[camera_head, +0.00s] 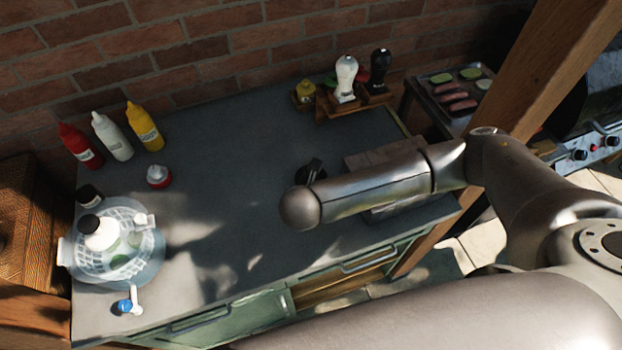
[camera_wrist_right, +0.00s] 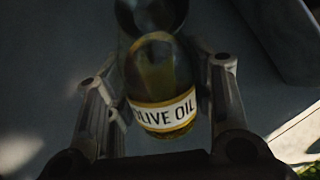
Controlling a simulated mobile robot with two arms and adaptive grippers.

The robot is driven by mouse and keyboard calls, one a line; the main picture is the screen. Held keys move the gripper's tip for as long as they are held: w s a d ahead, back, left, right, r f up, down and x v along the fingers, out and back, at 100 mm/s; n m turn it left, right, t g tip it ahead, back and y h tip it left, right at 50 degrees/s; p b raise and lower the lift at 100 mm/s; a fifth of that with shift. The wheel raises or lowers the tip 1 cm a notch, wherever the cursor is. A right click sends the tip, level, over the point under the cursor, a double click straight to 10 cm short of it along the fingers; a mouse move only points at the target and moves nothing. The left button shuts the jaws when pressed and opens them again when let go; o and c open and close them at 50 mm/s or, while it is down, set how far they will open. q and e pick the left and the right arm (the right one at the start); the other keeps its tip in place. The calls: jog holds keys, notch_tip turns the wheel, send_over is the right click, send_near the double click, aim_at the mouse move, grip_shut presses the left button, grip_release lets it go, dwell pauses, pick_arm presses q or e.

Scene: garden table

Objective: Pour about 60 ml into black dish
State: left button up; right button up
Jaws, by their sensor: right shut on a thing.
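In the right wrist view, my right gripper (camera_wrist_right: 165,70) is shut on an olive oil bottle (camera_wrist_right: 160,113), dark glass with a cream "OLIVE OIL" label. A finger is on either side of the bottle. A dark rounded shape lies at the top edge of that view; I cannot tell whether it is the bottle's upper part or a dish. In the head view my right arm covers the gripper and bottle. A small black thing (camera_head: 306,174) shows just behind the arm; I cannot tell if it is the black dish. My left gripper is not in view.
Red (camera_head: 80,147), white (camera_head: 112,137) and yellow (camera_head: 145,126) squeeze bottles stand at back left. A clear bowl (camera_head: 150,262) with a white-bodied bottle (camera_head: 98,232) stands front left. A wooden rack (camera_head: 338,108) with shakers stands at the back. The grey tabletop's middle (camera_head: 225,180) is clear.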

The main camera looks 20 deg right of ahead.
jog(key=shift+g, duration=0.5)
jog(key=shift+s+r+g+y+b, duration=0.1)
jog(key=shift+g+y+b, duration=0.3)
jog(key=shift+g, duration=0.1)
jog(key=shift+g, duration=0.3)
jog(key=shift+a+g+y+p, duration=0.1)
jog(key=shift+g+y+p, duration=0.2)
jog(key=shift+p, duration=0.25)
jog(key=shift+g+p, duration=0.3)
jog(key=shift+p, duration=0.05)
jog(key=shift+p, duration=0.3)
jog(key=shift+r+g+y+p, duration=0.4)
jog(key=shift+g+p, duration=0.2)
jog(key=shift+p, duration=0.15)
jog(key=shift+f, duration=0.1)
jog(key=shift+r+g+p, duration=0.3)
jog(key=shift+g+p, duration=0.1)
